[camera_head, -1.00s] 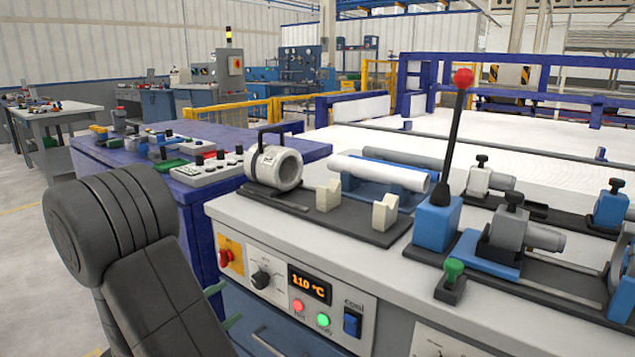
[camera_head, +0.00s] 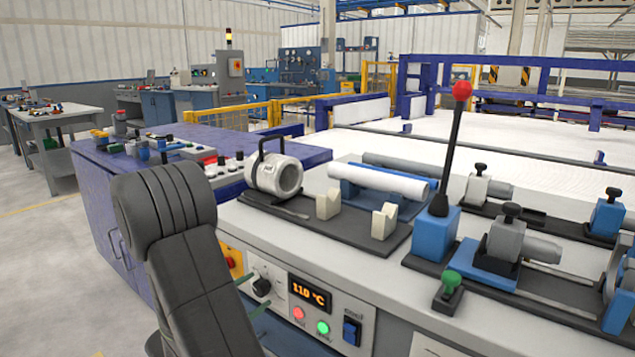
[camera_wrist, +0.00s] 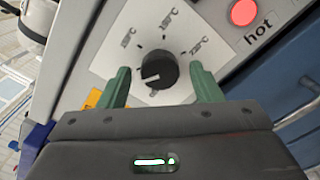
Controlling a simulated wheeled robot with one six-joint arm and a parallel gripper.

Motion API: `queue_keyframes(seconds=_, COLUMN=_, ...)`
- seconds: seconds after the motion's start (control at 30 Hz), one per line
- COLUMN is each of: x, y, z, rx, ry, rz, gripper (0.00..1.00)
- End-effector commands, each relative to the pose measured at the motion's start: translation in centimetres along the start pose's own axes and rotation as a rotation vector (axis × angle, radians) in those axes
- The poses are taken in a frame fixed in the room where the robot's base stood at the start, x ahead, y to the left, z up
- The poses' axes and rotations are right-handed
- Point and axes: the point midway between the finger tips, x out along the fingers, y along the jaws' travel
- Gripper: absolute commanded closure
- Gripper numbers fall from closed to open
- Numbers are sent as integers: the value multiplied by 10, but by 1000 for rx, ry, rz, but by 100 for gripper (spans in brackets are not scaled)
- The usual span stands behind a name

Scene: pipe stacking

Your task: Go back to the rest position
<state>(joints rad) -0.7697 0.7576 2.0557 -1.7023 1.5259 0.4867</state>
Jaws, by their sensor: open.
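My arm rises at the lower left of the head view, and my gripper's green fingers (camera_head: 251,309) show at its right edge, beside the control panel. In the wrist view my gripper (camera_wrist: 161,78) is open, with one green finger on each side of a black knob (camera_wrist: 160,70). The fingers stand apart from the knob, with nothing held between them. In the head view the knob (camera_head: 262,286) sits on the panel left of the display (camera_head: 310,295), which reads 110 °C. A red button (camera_wrist: 243,12) marked "hot" is at the upper right of the wrist view.
The bench top (camera_head: 300,226) carries a ring-shaped heater (camera_head: 275,174), a white pipe (camera_head: 380,182) on a blue support, two cream holders and a red-knobbed lever (camera_head: 450,150). A blue table (camera_head: 95,185) with clutter stands behind my arm. Open floor (camera_head: 45,260) lies at the left.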

Motion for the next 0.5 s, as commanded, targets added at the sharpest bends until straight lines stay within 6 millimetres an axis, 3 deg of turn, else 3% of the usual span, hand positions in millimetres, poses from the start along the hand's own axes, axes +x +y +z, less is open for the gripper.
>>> queue_keyframes(seconds=0.5, x=0, y=4, z=3, rx=-325, ry=0, rz=0, gripper=41)
